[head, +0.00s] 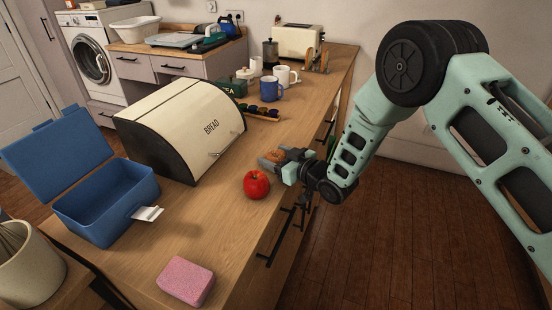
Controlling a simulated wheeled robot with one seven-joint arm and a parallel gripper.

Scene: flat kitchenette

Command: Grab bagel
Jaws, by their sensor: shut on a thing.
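The bagel (272,157) is brown and round, on the wooden counter between the bread bin and the counter's right edge. My gripper (281,163) reaches in from the right and is shut on the bagel. The gripper covers part of the bagel's right side. I cannot tell whether the bagel touches the counter or is slightly lifted.
A red tomato (256,184) sits close in front of the gripper. The cream bread bin (165,120) is closed, to the left. An open blue lunch box (110,205) and a pink sponge (186,281) are nearer. Sunglasses (261,112) and mugs (270,89) stand farther back.

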